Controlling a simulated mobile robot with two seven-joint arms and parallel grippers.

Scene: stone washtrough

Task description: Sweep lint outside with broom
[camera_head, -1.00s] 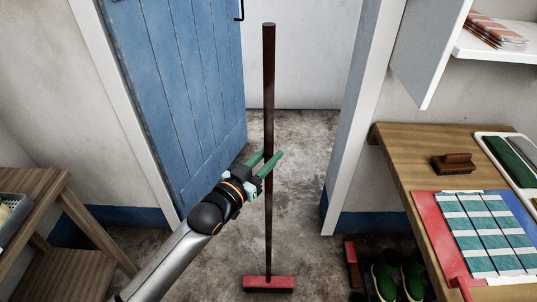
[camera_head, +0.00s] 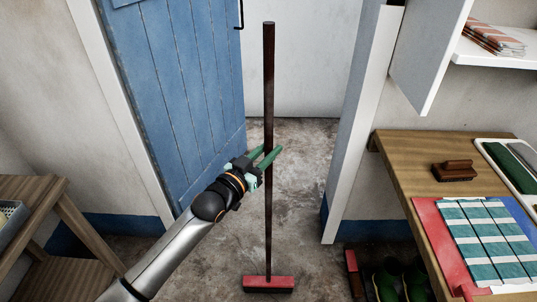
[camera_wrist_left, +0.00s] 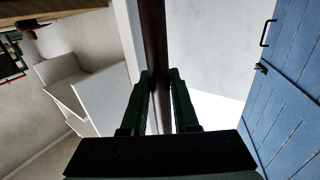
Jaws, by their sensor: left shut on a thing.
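The broom stands upright in the middle of the head view, with a long dark brown handle (camera_head: 268,90) and a red head (camera_head: 268,281) with dark bristles low on the floor. My left gripper (camera_head: 268,158) is shut on the handle at about mid-height. In the left wrist view the handle (camera_wrist_left: 153,40) runs between the two green fingers (camera_wrist_left: 160,95). I see no lint that I can make out on the floor. My right gripper is not in view.
A blue door (camera_head: 175,90) stands open at the left of a doorway, with bare floor (camera_head: 300,165) through it. A wooden table (camera_head: 415,165) with a brush and striped cloth is right; green boots (camera_head: 388,283) sit below. A wooden stand (camera_head: 75,230) is left.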

